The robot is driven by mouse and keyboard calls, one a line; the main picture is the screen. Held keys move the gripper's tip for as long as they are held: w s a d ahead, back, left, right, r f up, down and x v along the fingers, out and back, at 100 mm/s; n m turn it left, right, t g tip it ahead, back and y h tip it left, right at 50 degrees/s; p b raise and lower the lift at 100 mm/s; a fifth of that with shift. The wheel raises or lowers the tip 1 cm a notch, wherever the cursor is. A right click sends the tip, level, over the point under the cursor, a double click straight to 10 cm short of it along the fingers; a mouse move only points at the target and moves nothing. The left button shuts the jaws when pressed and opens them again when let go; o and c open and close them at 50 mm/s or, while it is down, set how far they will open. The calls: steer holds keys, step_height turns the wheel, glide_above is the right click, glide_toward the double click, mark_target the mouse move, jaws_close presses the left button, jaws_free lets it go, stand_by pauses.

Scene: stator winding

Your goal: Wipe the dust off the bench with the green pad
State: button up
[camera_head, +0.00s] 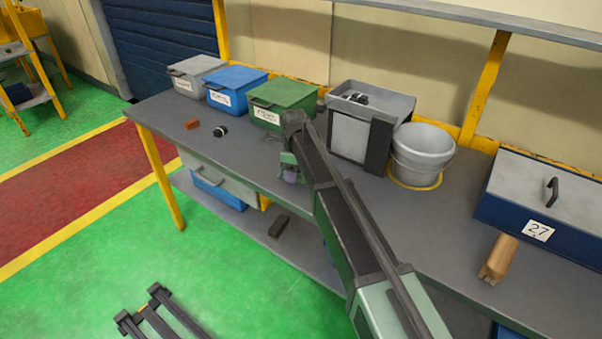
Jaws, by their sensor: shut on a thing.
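The grey bench (245,155) runs from the left to the lower right. My gripper (290,172) is small in this view, pointing down near the bench's front edge. It is shut on a small purplish thing (290,177), only part of which shows. I cannot tell whether that thing touches the bench. No green pad can be made out. A faint grey patch (272,137), perhaps dust or thin scraps, lies on the bench just behind my gripper. My arm hides part of the bench's middle.
Grey (196,78), blue (236,90) and green (281,104) lidded boxes line the back. A grey bin (362,135), bucket (421,155) and blue case (538,200) stand right. A reddish block (192,124), black part (220,131) and wooden piece (499,258) lie loose.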

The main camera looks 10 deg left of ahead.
steer(key=shift+w+a, duration=0.35)
steer(key=shift+a, duration=0.35)
steer(key=shift+w+a, duration=0.3)
steer(key=shift+a, duration=0.4)
steer(key=shift+w+a, duration=0.35)
steer(key=shift+a, duration=0.35)
steer(key=shift+r, duration=0.1)
step_height(320, 180, up, 6)
steer(key=p, duration=0.6)
step_height(320, 180, up, 3)
steer(key=p, duration=0.3)
steer(key=shift+p, duration=0.3)
